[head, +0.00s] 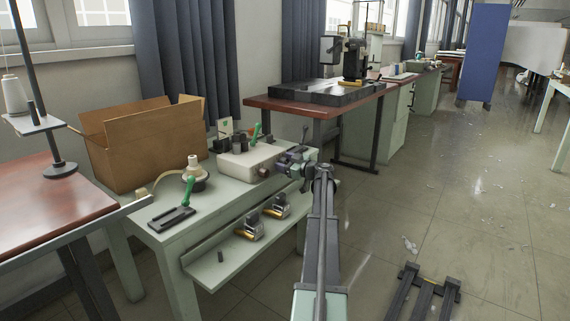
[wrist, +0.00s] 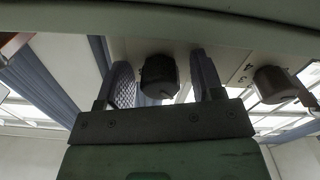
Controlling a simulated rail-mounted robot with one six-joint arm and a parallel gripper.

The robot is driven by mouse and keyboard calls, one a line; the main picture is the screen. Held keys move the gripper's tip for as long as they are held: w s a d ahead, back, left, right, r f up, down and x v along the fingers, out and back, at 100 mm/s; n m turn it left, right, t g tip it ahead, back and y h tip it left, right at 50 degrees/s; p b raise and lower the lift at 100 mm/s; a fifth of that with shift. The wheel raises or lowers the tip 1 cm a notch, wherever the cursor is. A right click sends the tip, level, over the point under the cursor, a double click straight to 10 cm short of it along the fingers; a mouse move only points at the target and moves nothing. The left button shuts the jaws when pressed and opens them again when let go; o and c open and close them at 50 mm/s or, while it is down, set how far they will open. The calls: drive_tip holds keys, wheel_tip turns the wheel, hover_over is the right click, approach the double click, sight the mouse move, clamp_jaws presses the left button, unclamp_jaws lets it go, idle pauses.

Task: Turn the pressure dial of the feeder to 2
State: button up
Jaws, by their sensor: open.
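The feeder (head: 240,162) is a cream box on the pale green bench in the head view. My gripper (head: 288,160) is at the right end of its front face. In the wrist view my gripper (wrist: 161,62) is open, with one finger on each side of a dark round knob (wrist: 159,78). Gaps show between the knob and both fingers. A second, brownish knob (wrist: 275,84) is to the right in the wrist view; it also shows on the feeder front in the head view (head: 265,172).
A green-handled lever (head: 257,132) rises behind the feeder. A tape roll (head: 194,177), a green-handled tool (head: 176,213) and a cardboard box (head: 145,140) are to its left. A lower shelf (head: 215,268) holds small metal parts. The floor on the right is mostly open.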

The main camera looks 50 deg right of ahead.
drive_tip(key=c, duration=0.9)
drive_tip(key=shift+m, duration=0.4)
drive_tip(key=m, duration=0.4)
drive_tip(key=shift+m, duration=2.4)
drive_tip(key=o, duration=0.9)
drive_tip(key=shift+a, duration=0.1)
